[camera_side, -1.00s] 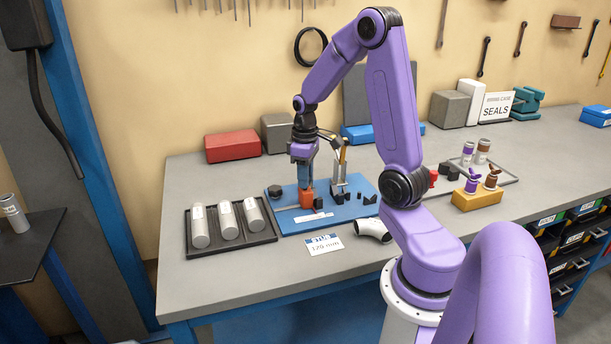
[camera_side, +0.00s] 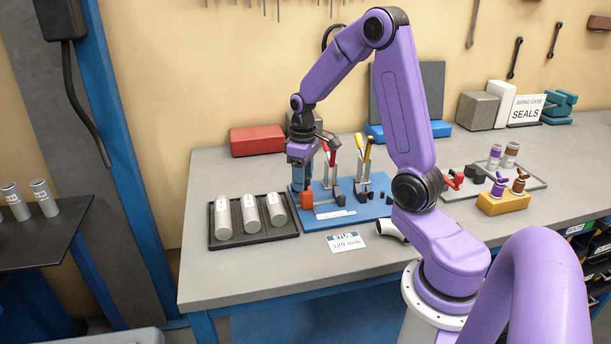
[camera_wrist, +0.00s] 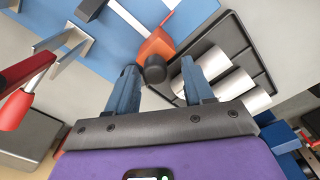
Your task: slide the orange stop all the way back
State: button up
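The orange stop (camera_side: 307,201) stands near the left end of the blue base plate (camera_side: 345,222), by a pale strip. In the wrist view the stop (camera_wrist: 157,44) lies just past the fingertips, roughly in line with the gap between them. A black rounded piece (camera_wrist: 154,69) sits against the stop's near side in that view. My gripper (camera_side: 302,183) is low over the plate, directly above and behind the stop. Its two blue fingers (camera_wrist: 158,66) are apart, with nothing visibly clamped. I cannot tell whether a finger touches the stop.
A dark tray (camera_side: 222,244) with three grey cylinders is close on the left. Clamps with red (camera_side: 333,150) and yellow (camera_side: 367,152) handles stand right of my gripper. A label card (camera_side: 346,242) lies in front. The table's front left is clear.

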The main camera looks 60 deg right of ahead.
notch_tip(320, 180, up, 18)
jog(key=shift+f, duration=0.25)
dwell(0.5)
dwell(0.3)
jog(key=s+a+f+n, duration=0.3)
jog(key=s+a, duration=0.1)
jog(key=a, duration=0.4)
jog(key=s+a+f+n, duration=0.2)
jog(key=s+a, duration=0.2)
jog(key=a, duration=0.4)
jog(key=s+a+f+n, duration=0.2)
jog(key=s+f+n, duration=0.1)
jog(key=s, duration=0.5)
jog(key=s+a+f+n, duration=0.2)
jog(key=s+a+f, duration=0.1)
jog(key=s, duration=0.5)
jog(key=shift+a+f+n, duration=0.2)
jog(key=shift+f+n, duration=0.05)
jog(key=shift+n, duration=0.15)
